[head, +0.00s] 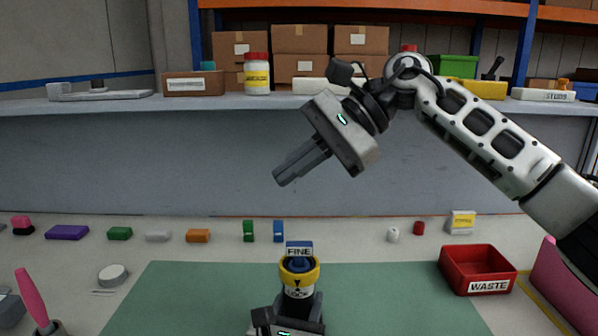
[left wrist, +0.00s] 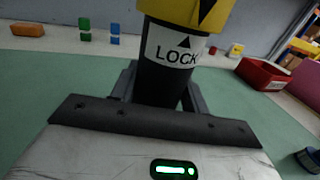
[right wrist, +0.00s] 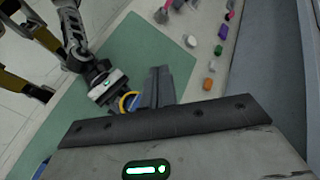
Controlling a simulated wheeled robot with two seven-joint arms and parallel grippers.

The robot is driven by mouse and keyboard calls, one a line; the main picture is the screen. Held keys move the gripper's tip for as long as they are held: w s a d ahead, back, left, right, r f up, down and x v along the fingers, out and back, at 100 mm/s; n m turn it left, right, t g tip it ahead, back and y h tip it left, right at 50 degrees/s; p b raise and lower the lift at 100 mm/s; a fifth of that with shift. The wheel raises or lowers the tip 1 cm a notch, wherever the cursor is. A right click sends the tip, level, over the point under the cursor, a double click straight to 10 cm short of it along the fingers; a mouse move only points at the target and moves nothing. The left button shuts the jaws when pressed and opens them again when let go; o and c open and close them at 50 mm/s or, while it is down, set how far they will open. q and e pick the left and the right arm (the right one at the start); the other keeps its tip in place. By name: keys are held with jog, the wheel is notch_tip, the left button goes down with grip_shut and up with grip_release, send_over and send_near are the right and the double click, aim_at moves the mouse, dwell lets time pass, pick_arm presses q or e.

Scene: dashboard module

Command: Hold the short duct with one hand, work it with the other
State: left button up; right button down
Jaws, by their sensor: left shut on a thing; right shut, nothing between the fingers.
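The short duct (head: 298,292) stands upright over the green mat. It has a white LOCK band, a yellow collar (head: 314,269) with a black mark, and a blue top part with a FINE label (head: 299,248). My left gripper (head: 299,303) is shut on its dark lower body, which shows between the fingers in the left wrist view (left wrist: 158,85). My right gripper (head: 283,178) is shut and empty, above and apart from the duct, fingers pointing down-left.
A green mat (head: 200,300) covers the table's middle. A red WASTE bin (head: 477,270) stands at right. Several small coloured blocks line the back of the table, including a purple one (head: 67,232). A shelf (head: 200,108) with boxes runs behind. A pink-handled tool (head: 33,298) stands at left.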

aim_at(311, 268)
jog(key=shift+s+d+f+n+t+h, duration=0.25)
jog(key=shift+s+d+f+n+h, duration=0.25)
jog(key=shift+f+n+h, duration=1.5)
jog(key=shift+s+d+f+n+t+h, duration=0.2)
jog(key=shift+s+d+f+n+h, duration=0.35)
jog(key=shift+f+h, duration=1.6)
jog(key=shift+s+d+f+n+t+h, duration=0.4)
jog(key=shift+f+n+h, duration=0.8)
jog(key=shift+f, duration=1.95)
jog(key=shift+w+a, duration=0.15)
jog(key=shift+a, duration=0.05)
